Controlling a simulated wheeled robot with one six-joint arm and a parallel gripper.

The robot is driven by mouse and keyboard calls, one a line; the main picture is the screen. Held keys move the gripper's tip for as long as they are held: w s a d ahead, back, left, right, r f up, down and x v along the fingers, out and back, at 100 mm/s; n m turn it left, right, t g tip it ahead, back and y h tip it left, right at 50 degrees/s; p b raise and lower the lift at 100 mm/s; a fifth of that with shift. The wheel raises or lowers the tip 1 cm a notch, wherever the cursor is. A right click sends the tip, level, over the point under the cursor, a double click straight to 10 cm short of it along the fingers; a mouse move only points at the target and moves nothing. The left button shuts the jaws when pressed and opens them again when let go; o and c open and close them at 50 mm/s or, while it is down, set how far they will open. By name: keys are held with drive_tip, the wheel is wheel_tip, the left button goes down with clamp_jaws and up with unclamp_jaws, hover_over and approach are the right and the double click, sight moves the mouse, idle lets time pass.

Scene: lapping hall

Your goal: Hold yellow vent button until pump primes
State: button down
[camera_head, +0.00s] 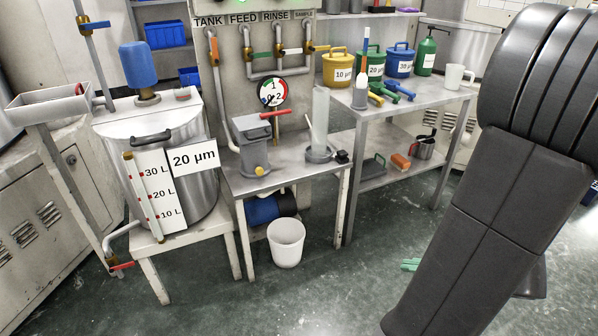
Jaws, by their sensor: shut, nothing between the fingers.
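A small yellow button (260,171) sits low on the front of a grey box-shaped unit (251,148), which looks like the pump's housing. The unit stands on a small steel table (285,180) left of centre. A blue cylindrical body (262,210), perhaps a motor, is under the table. My arm fills the right side, far from the button. My gripper is not in view, and nothing is seen touching the button.
A steel tank (190,120) marked 20 µm stands to the left. A clear cylinder (320,120) is right of the unit. A longer bench (430,100) holds coloured pots. The green floor (330,290) in front is mostly clear.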

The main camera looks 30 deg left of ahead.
drive_tip(key=w+d+f+m+t+b, duration=0.9)
drive_tip(key=w+d+f+m+b, duration=0.1)
drive_tip(key=w+f+m, duration=0.1)
drive_tip(key=shift+w+f, duration=0.85)
drive_tip(key=shift+w, duration=0.15)
drive_tip(key=shift+a, duration=0.1)
